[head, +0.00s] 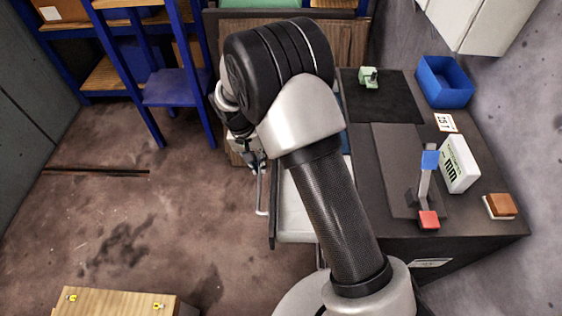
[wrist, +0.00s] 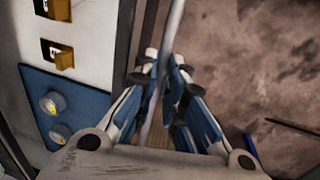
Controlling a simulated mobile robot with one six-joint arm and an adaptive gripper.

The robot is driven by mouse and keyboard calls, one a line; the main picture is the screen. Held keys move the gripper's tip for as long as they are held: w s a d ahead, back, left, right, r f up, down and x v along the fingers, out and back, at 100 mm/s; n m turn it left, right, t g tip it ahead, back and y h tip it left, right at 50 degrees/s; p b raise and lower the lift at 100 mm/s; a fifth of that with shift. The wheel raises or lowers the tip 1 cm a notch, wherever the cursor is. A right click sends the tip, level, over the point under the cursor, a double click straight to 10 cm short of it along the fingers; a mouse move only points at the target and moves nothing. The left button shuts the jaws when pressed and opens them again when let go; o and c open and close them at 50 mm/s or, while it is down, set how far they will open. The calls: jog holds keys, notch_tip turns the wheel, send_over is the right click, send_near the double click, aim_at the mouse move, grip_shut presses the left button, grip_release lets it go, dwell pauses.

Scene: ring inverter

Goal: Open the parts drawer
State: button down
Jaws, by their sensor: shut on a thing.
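The parts drawer (head: 298,212) stands out from the left side of the dark workbench, its pale inside showing beside my arm. Its dark front edge (wrist: 130,45) runs down the wrist view, with the pale inside to the left. The pale bar handle (head: 262,195) stands off the front; it also crosses the wrist view (wrist: 173,28) between my fingers. My gripper (head: 256,160) is shut on this handle, and its fingertips show in the wrist view (wrist: 166,75). My arm hides much of the drawer in the head view.
Inside the drawer are yellow pieces in slots (wrist: 62,57) and a blue panel with round knobs (wrist: 45,120). The bench (head: 400,225) holds a blue bin (head: 444,82), a white box (head: 459,164) and a lever (head: 426,180). Floor left of the drawer is clear.

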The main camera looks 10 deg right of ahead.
jog(key=w+a, duration=0.1)
jog(key=a, duration=0.6)
jog(key=shift+w, duration=0.25)
jog(key=shift+a, duration=0.15)
jog(key=c, duration=1.7)
grip_release()
jog(key=shift+o, duration=0.2)
notch_tip(320, 180, up, 12)
jog(key=a, duration=0.2)
jog(key=shift+w, duration=0.25)
